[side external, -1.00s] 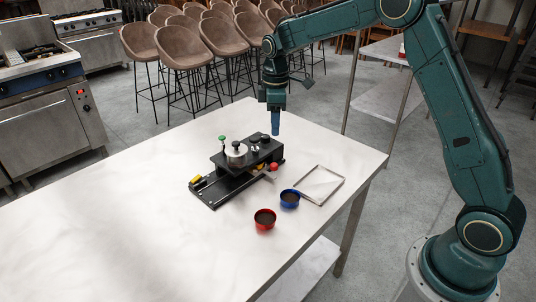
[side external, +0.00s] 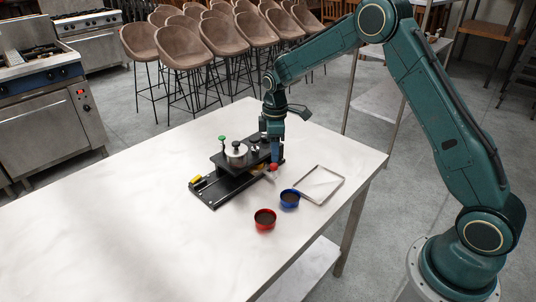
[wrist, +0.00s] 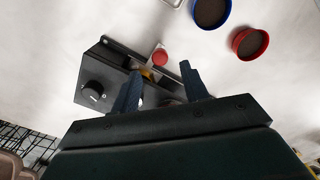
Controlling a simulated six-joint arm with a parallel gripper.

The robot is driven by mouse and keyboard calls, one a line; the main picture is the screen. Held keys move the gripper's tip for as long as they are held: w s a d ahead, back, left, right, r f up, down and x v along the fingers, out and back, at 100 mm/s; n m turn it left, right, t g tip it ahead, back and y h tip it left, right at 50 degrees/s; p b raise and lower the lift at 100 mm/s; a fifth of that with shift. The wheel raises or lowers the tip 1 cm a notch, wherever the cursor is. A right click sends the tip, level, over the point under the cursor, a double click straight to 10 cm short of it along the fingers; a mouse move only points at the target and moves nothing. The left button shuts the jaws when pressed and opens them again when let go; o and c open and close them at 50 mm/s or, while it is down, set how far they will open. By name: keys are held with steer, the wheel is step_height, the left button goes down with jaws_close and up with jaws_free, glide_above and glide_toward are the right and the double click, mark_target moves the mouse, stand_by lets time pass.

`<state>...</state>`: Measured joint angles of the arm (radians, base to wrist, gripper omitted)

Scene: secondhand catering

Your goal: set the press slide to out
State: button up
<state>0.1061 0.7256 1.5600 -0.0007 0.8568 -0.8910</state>
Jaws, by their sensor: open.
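The black press (side external: 215,190) stands on the table, with a silver round part (side external: 236,152) on top and a green-topped post (side external: 222,138) at its left. A red knob (side external: 273,167) sits at its right end, and it also shows in the wrist view (wrist: 160,57). My gripper (side external: 275,160) points down at the press's right end, close to the red knob. In the wrist view the blue fingers of my gripper (wrist: 160,72) are apart, with the red knob showing between and a little beyond their tips. Contact with the knob cannot be told.
A blue round cup (side external: 289,200) and a red round cup (side external: 265,222), both dark inside, stand in front of the press. A shallow metal tray (side external: 341,184) lies to the right. The table (side external: 120,220) is bare on the left. Stools (side external: 180,48) stand behind.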

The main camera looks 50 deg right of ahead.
mark_target(274, 164)
steer(key=shift+f, duration=2.5)
jaws_close()
